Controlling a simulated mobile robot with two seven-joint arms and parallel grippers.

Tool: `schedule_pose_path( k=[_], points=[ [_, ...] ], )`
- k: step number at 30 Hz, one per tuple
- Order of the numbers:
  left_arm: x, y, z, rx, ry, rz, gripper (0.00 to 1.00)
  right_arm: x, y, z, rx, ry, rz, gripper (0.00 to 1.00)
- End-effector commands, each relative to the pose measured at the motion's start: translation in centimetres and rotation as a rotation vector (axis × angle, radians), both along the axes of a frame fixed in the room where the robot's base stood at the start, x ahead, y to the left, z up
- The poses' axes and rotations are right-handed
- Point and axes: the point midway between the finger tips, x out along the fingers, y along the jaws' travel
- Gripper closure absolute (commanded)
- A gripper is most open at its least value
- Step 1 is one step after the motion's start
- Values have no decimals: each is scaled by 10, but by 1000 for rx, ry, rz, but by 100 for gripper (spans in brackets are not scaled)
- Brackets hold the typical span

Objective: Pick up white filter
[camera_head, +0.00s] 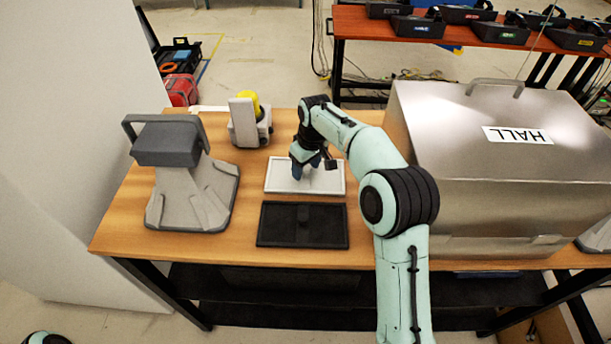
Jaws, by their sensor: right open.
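The white filter (330,183) is a flat white rectangular panel with a raised rim, lying on the wooden table. My right gripper (308,174) points down over the middle of the white filter, its fingertips close to the panel's face. The gripper is open; whether it touches the filter cannot be told. My right arm comes in from the lower right and covers a little of the panel's upper edge. A black filter (280,225) of like shape lies just in front of the white one. My left gripper is not in view.
A grey handled device (190,180) stands at the table's left. A small grey unit with a yellow top (250,120) stands behind. A large metal box labelled HALL (480,190) fills the right side. A red table (375,25) with black trays is at the back.

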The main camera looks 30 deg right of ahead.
Motion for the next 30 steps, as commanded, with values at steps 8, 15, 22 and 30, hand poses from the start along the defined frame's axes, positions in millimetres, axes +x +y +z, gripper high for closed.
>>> schedule_pose_path(
  k=[8, 15, 22, 30],
  points=[
    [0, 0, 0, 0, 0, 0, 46, 0, 0, 1, 0, -1, 0, 94],
    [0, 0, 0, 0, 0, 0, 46, 0, 0, 1, 0, -1, 0, 100],
    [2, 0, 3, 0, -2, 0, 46, 1, 0, 10, 0, -3, 1, 100],
    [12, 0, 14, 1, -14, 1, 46, 2, 0, 54, 0, -8, 1, 100]
  ],
)
